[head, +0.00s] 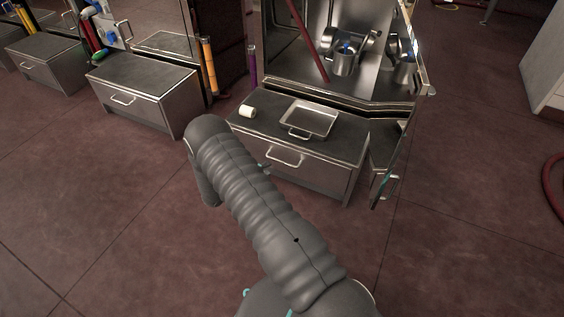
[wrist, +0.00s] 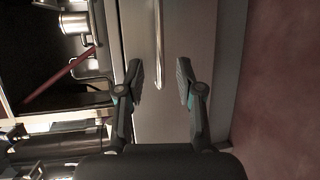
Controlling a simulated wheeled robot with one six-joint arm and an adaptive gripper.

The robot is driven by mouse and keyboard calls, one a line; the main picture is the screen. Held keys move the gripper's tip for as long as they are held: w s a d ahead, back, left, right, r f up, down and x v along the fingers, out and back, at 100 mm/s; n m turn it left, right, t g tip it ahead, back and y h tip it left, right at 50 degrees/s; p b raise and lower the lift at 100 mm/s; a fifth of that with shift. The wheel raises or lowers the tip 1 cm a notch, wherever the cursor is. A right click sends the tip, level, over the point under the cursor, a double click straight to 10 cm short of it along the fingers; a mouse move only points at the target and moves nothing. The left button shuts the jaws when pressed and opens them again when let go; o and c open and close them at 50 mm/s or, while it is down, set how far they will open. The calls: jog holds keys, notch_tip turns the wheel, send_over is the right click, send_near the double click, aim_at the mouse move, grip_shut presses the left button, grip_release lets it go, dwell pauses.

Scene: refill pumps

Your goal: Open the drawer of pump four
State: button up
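The nearest steel drawer unit (head: 330,179) stands in the middle of the head view, its front closed flush. No number that would mark it as pump four is readable. Its bar handle (head: 287,160) is on the drawer front; in the wrist view the handle (wrist: 158,45) runs upright in the picture against the grey drawer front (wrist: 205,45). My gripper (wrist: 160,80) is open, one finger on each side of the handle's lower end in the picture, with gaps to both. In the head view my arm hides most of the gripper.
A shallow metal tray (head: 322,121) and a small white roll (head: 247,111) lie on the unit's top. Metal cups (head: 345,62) and a red rod (head: 308,42) are behind. A similar drawer unit (head: 150,98) stands left. The floor in front is clear.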

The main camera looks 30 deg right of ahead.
aim_at(282, 162)
jog(key=x, duration=0.9)
grip_shut()
